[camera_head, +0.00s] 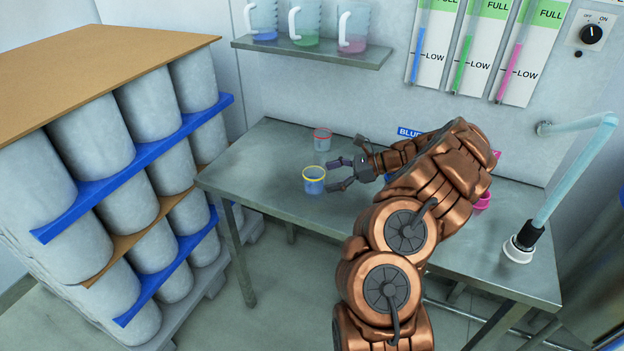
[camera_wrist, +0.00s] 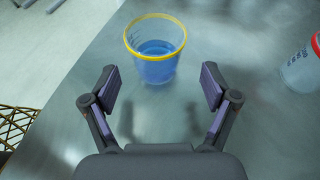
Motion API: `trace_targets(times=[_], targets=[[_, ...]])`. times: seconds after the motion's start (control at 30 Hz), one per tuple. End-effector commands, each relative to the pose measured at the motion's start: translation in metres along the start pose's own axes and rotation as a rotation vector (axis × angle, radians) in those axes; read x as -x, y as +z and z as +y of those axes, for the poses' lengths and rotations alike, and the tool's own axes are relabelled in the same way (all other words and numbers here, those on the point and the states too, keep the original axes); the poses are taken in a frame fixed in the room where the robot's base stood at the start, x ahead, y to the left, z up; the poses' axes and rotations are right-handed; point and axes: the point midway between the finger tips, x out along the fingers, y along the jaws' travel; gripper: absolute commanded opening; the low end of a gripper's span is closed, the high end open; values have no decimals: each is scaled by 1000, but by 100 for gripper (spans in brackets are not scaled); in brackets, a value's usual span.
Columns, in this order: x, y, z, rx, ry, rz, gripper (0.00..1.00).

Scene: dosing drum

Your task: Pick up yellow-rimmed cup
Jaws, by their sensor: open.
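The yellow-rimmed cup (camera_head: 314,181) stands upright on the metal table, left of my gripper. It is clear and holds blue liquid. In the wrist view the cup (camera_wrist: 155,52) is ahead of the fingers, roughly centred between them. My gripper (camera_head: 337,174) is open and empty, with its fingers pointing at the cup. In the wrist view my gripper (camera_wrist: 161,88) shows both fingers spread apart, with the cup beyond their tips.
A red-rimmed cup (camera_head: 322,138) stands behind the yellow-rimmed one; it also shows in the wrist view (camera_wrist: 302,70). The metal table (camera_head: 270,150) is clear at its left. Drums (camera_head: 90,130) are stacked at left. A shelf (camera_head: 310,52) holds jugs above. A pink object (camera_head: 483,202) is partly hidden by my arm.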

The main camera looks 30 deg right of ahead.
Motion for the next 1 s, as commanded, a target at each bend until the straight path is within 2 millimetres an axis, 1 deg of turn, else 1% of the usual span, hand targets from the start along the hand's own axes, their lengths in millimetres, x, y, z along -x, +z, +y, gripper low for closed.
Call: trace_targets(times=[0.03,0.1,0.27,0.5,0.6,0.87,1.0], targets=[[-9,3,1,2,8,-1,86],[-18,4,2,3,12,0,86],[-30,6,4,3,17,-2,86],[-60,5,6,3,16,1,86],[-70,5,6,3,16,1,86],[-72,3,5,4,12,1,85],[-72,3,5,4,12,1,70]])
